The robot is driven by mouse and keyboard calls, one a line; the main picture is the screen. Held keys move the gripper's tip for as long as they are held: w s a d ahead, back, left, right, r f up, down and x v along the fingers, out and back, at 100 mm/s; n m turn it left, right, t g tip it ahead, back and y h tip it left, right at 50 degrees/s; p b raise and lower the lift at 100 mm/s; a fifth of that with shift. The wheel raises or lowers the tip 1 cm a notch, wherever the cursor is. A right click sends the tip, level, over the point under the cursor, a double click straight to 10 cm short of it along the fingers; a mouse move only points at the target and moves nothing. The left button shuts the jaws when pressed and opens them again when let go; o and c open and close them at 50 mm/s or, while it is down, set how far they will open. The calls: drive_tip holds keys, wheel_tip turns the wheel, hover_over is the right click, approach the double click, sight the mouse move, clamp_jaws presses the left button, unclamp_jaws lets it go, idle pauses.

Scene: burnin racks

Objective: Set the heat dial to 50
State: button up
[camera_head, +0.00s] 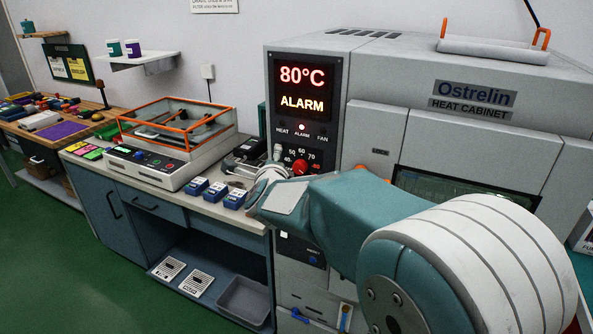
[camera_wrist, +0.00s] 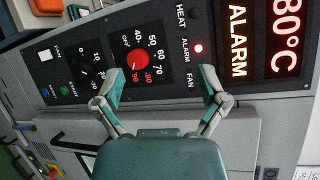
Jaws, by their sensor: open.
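The heat dial is a red round knob (camera_wrist: 138,60) on a black scale plate in the wrist view, with printed numbers including 40, 50, 60 and 70 around it. In the head view the red knob (camera_head: 300,167) shows just above my arm, which hides the lower part of its scale. I cannot read its pointer setting for sure. My gripper (camera_wrist: 162,80) is open and empty, its two fingers spread in front of the panel, with the knob between them in the picture, nearer the left finger. No contact with the knob shows.
The heat cabinet's display (camera_head: 302,88) reads 80°C and ALARM, and the red alarm lamp (camera_head: 302,127) is lit. A second dial (camera_wrist: 92,72) sits beside the heat dial. A bench (camera_head: 180,200) with a tester (camera_head: 155,160) and blue blocks (camera_head: 216,193) stands left.

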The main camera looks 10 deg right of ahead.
drive_tip(key=w+f+m+h, duration=0.4)
drive_tip(key=m, duration=0.2)
drive_tip(key=m+g+h, duration=0.2)
drive_tip(key=m+h, duration=0.3)
drive_tip(key=m, duration=0.2)
approach(298, 170)
drive_tip(key=x, duration=1)
drive_tip(key=shift+w, duration=0.15)
drive_tip(key=c, duration=1.1)
